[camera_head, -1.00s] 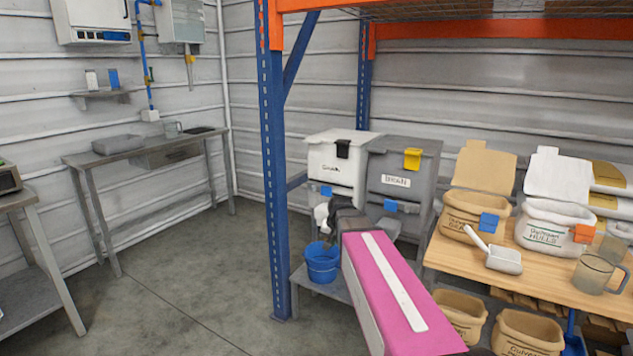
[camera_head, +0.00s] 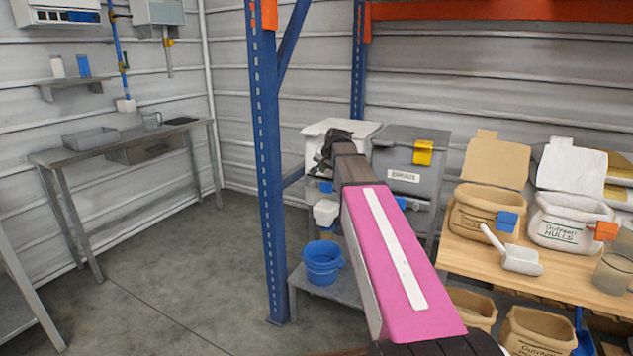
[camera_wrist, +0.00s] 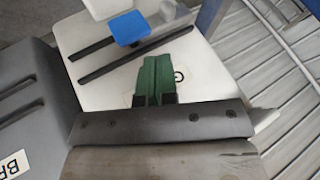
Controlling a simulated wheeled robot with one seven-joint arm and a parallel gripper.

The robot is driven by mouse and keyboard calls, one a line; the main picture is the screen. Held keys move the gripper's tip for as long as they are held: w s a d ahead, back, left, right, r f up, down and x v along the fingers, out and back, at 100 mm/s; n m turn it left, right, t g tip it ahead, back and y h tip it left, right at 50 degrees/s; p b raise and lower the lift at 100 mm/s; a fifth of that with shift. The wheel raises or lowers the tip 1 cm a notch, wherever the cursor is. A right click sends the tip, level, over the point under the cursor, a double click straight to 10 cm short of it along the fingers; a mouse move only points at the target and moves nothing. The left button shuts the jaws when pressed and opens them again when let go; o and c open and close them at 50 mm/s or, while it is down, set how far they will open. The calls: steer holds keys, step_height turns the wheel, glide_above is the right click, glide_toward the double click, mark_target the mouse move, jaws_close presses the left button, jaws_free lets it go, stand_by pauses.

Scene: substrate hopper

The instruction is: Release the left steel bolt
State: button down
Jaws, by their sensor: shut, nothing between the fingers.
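The white hopper (camera_head: 322,130) stands at the left beside the grey hopper (camera_head: 400,160). My gripper (camera_head: 322,166) is in front of the white hopper's upper front and hides much of it. In the wrist view my gripper (camera_wrist: 167,58) has its green fingers together with nothing between them, over the white front face (camera_wrist: 220,75). A blue piece (camera_wrist: 128,28) and two dark slots lie beyond the fingertips. I cannot make out a steel bolt in either view; the black catch on the white hopper is hidden behind my gripper.
A blue rack post (camera_head: 268,180) stands close left of my arm. A blue bucket (camera_head: 322,262) sits on a low grey stand (camera_head: 345,287) below. A wooden table (camera_head: 470,255) with bags and a scoop is at the right. The floor at left is open.

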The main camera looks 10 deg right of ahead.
mark_target(310, 179)
steer(key=shift+f, duration=0.1)
steer(key=x, duration=1)
steer(key=w+a, duration=0.2)
steer(key=shift+a, duration=0.35)
steer(key=shift+s, duration=0.1)
steer(key=v, duration=1)
stand_by(0.3)
